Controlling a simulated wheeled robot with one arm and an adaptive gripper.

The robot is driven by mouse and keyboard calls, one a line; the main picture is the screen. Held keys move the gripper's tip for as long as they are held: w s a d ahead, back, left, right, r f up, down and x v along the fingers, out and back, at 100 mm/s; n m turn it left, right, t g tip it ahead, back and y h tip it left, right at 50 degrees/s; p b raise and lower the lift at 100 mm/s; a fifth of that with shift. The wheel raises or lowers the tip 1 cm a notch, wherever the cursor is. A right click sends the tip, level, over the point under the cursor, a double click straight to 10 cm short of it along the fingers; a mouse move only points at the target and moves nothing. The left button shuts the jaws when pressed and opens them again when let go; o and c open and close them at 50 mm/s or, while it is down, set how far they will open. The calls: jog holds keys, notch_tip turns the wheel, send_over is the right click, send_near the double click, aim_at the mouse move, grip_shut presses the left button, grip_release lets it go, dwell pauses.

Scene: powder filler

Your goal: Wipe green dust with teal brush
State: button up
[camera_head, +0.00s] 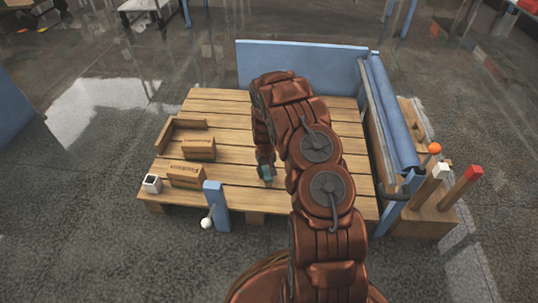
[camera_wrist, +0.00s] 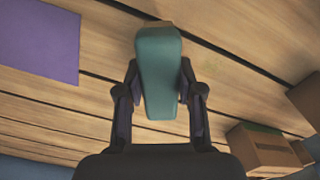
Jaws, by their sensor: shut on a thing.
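The teal brush (camera_wrist: 158,75) is between the two dark fingers of my gripper (camera_wrist: 158,95) in the wrist view. My gripper is shut on it. A tan part shows at the brush's far end. I cannot tell whether the brush touches the wood.
A purple square (camera_wrist: 37,38) lies on the planks at left in the wrist view. Cardboard boxes (camera_head: 199,149) (camera_head: 186,176) stand on the table's left side. A blue panel (camera_head: 300,62) borders the back. A blue roll (camera_head: 393,110) lines the right edge.

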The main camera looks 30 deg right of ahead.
aim_at(266, 171)
jog(key=shift+s+r+p, duration=0.1)
jog(key=shift+r+p, duration=1)
jog(key=shift+r, duration=1.7)
